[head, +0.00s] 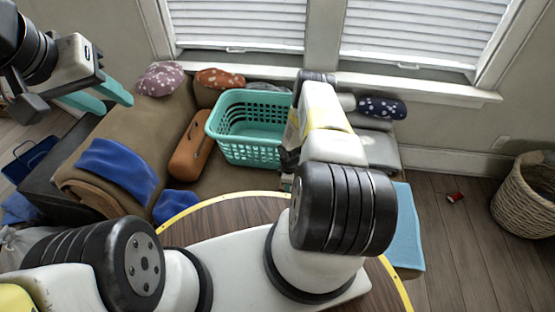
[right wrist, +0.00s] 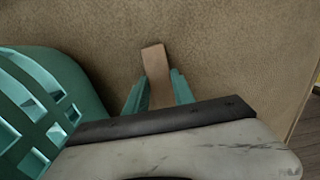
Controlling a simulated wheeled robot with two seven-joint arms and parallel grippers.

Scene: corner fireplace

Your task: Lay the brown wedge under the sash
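The brown wedge (right wrist: 154,65) is a small flat tan-brown block, seen in the right wrist view against a brown textured surface. My right gripper (right wrist: 158,80) has its teal fingers on both sides of the wedge and appears shut on it, with the far end sticking out past the tips. In the head view my right forearm hides this gripper and the wedge. Two window sashes with white blinds stand at the back, left (head: 238,45) and right (head: 408,64). My left gripper (head: 108,98) is open and empty at the upper left, well away from the windows.
A teal basket (head: 227,150) stands on the brown couch (head: 140,124), left of my right forearm; it also shows in the right wrist view (right wrist: 62,75). Cushions and an orange-brown case (head: 192,147) lie around it. A round table (head: 222,213) is in front. A wicker basket (head: 527,200) stands right.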

